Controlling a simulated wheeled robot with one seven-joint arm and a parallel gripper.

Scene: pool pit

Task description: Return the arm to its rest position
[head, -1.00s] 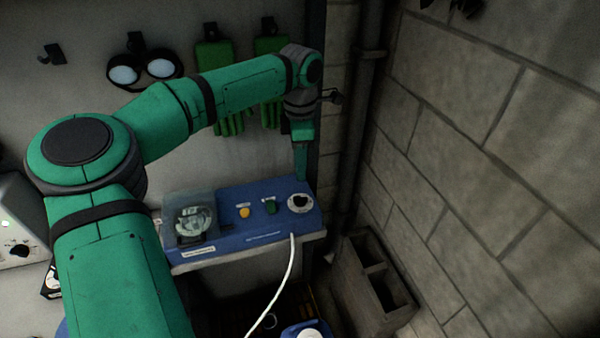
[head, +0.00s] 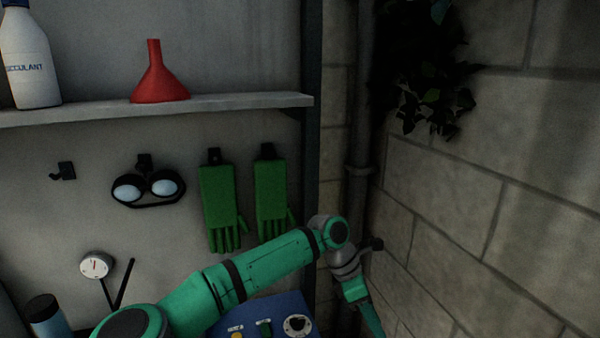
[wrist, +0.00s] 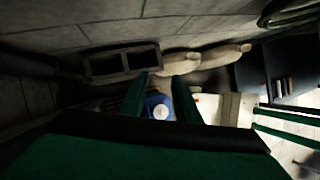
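My gripper (head: 372,320) is at the lower right of the head view, to the right of the blue control box (head: 272,308) and apart from it. In the wrist view its two green fingers (wrist: 160,80) stand apart with nothing held between them. A blue jug with a white cap (wrist: 160,108) shows between the fingers, farther down. My arm stretches from the lower left of the head view toward the wall corner, with its wrist bent downward.
A pipe (head: 357,180) and a block wall (head: 480,220) stand close to my gripper. Green gloves (head: 220,205) and goggles (head: 148,188) hang behind the arm. A shelf (head: 230,101) holds a red funnel (head: 157,78) and a white bottle (head: 30,60). A hollow block (wrist: 122,62) lies below.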

